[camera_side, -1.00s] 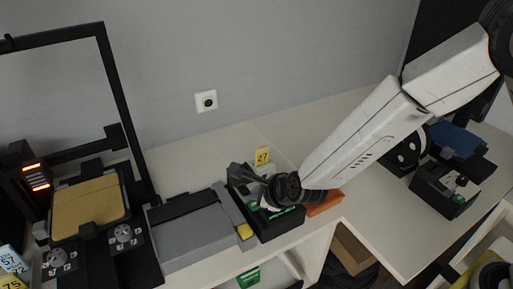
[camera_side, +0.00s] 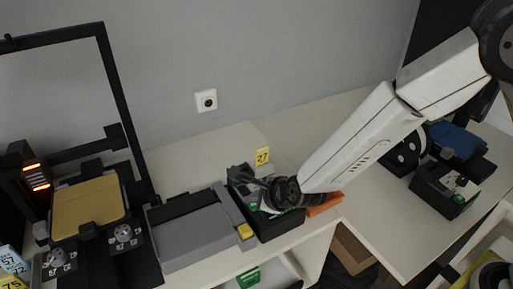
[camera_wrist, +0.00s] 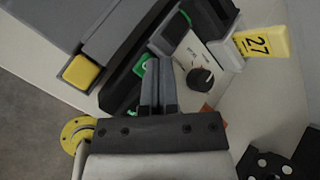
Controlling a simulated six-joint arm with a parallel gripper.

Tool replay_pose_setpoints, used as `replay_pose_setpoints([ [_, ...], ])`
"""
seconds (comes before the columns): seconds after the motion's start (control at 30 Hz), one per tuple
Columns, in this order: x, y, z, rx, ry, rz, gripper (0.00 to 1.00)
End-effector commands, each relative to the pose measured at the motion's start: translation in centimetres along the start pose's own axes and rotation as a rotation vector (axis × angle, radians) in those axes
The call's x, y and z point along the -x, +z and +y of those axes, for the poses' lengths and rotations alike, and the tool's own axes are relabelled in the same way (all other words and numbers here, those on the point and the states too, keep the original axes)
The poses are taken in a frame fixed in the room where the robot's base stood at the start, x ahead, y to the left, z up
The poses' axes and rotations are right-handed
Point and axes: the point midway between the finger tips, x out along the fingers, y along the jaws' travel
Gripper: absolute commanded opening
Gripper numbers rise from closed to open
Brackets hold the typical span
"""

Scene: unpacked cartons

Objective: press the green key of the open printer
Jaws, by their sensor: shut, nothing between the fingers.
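My gripper (camera_side: 251,178) is shut and empty, low over a black device (camera_side: 284,230) on the white table in the side view. In the wrist view its fingertips (camera_wrist: 158,64) point at this device, beside a cream panel (camera_wrist: 188,62) with a dark knob (camera_wrist: 203,78). A green part (camera_wrist: 142,68) shows just left of the fingertips and is partly hidden by them. I cannot tell whether it is the key or whether the fingers touch it. A frame printer with a yellow bed (camera_side: 88,207) stands at the far left; no green key is clear on it.
A grey machine (camera_side: 190,236) with a yellow button (camera_side: 245,231) stands left of the black device. A yellow tag marked 27 (camera_side: 262,156) stands behind it, and an orange piece (camera_side: 325,204) lies to its right. Another machine with a blue top (camera_side: 457,139) stands at the right.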

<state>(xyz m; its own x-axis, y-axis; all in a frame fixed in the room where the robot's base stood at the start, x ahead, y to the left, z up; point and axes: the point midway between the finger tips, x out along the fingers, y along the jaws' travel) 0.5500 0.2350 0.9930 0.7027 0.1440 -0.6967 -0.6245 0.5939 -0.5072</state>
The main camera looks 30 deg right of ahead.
Motion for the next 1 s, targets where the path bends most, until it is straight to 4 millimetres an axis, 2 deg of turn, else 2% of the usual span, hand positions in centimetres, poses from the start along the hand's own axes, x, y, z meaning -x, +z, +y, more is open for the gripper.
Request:
replay_pose_setpoints([
  [1.0, -0.60, -0.44, 0.42, 0.000, -0.001, 0.001, 0.00],
])
